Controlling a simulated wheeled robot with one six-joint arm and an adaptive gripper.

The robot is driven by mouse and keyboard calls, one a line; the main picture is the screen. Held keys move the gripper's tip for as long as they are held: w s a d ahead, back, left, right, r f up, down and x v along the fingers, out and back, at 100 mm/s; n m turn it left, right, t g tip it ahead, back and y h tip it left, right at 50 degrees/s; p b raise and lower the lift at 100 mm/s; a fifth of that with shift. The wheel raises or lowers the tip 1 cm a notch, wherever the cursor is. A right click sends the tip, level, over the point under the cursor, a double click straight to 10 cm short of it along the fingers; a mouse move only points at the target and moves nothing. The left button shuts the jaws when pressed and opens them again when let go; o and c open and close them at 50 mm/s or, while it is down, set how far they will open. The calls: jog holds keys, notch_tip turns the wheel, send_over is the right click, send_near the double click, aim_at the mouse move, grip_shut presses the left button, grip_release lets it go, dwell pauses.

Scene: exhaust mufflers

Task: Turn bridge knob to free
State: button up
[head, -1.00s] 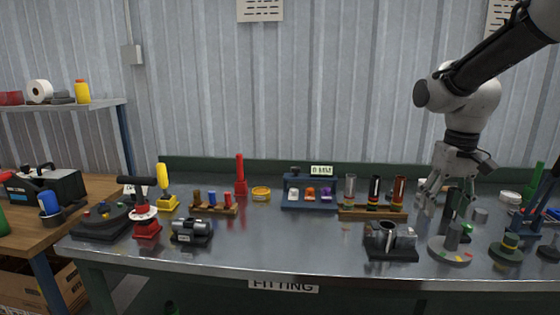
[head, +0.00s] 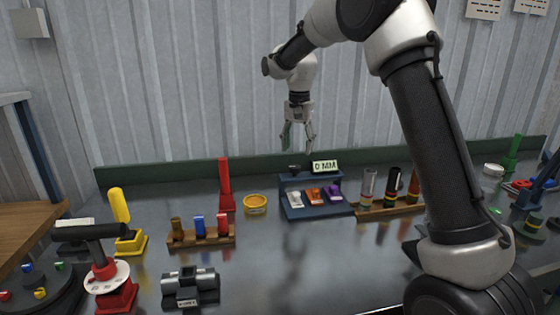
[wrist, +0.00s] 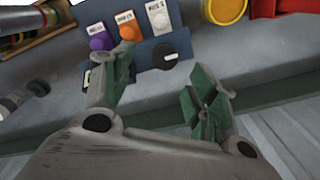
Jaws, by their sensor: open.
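The blue bridge stand (head: 313,212) is at the back middle of the bench in the head view. A small black knob (head: 294,168) sits on its top left, beside a display (head: 325,167) reading "0 MM". White, orange and purple labelled pieces are on the stand's front. In the wrist view the stand (wrist: 140,50) appears turned around, and the knob (wrist: 166,56) shows a white mark. My gripper (head: 298,147) is open and empty above the knob. In the wrist view its fingers (wrist: 163,85) are spread to either side of the knob, apart from it.
A red post (head: 225,185) and yellow ring (head: 255,204) stand left of the bridge. A wooden rack (head: 375,209) with several cylinders is close on its right. The corrugated wall is behind. The bench in front of the bridge is mostly clear.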

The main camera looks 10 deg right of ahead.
aim_at(295, 166)
jog(key=shift+w+a+r+m, duration=0.3)
jog(key=shift+w+a, duration=0.05)
jog(key=shift+w, duration=0.2)
jog(key=shift+s+m, duration=0.2)
jog(key=shift+m, duration=0.5)
notch_tip(295, 166, down, 8)
jog(key=shift+r, duration=0.1)
jog(key=shift+c, duration=0.3)
jog(key=c, duration=1)
